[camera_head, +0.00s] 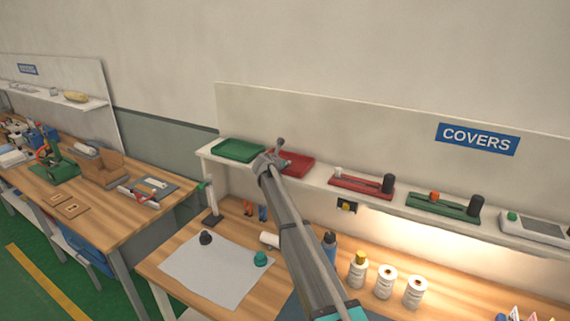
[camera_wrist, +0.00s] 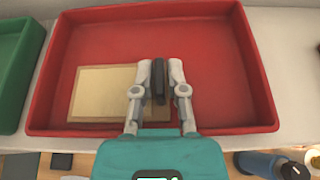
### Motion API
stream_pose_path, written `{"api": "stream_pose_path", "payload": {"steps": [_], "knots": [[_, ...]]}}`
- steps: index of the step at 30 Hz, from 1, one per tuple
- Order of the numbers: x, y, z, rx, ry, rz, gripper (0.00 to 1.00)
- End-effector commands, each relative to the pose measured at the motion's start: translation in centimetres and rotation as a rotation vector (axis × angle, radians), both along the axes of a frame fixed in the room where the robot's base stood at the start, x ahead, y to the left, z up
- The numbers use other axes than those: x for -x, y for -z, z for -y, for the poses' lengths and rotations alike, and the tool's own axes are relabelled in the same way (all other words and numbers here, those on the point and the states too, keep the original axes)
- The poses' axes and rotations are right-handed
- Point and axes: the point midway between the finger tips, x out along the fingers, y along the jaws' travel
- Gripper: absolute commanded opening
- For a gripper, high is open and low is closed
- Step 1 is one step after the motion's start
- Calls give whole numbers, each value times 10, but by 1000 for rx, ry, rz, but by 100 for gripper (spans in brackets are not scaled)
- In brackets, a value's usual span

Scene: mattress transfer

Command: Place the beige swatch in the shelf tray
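I cannot tell whether the pads touch the swatch. In the head view my gripper (camera_head: 275,158) is at the left side of the red tray (camera_head: 297,163), and the swatch is not visible there.
A green tray (camera_head: 238,150) stands left of the red tray on the shelf (camera_head: 330,183). Red and green holders stand further right, under the COVERS sign (camera_head: 477,139). Bottles (camera_head: 385,283) and a pale sheet (camera_head: 215,272) are on the bench below. Another bench is at left.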

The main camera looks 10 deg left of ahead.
Motion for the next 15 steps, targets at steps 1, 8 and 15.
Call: {"api": "stream_pose_path", "payload": {"steps": [1, 8, 15], "knots": [[0, 0, 0, 0, 0, 0, 34], [0, 0, 0, 0, 0, 0, 44], [0, -1, 0, 0, 0, 0, 44]]}}
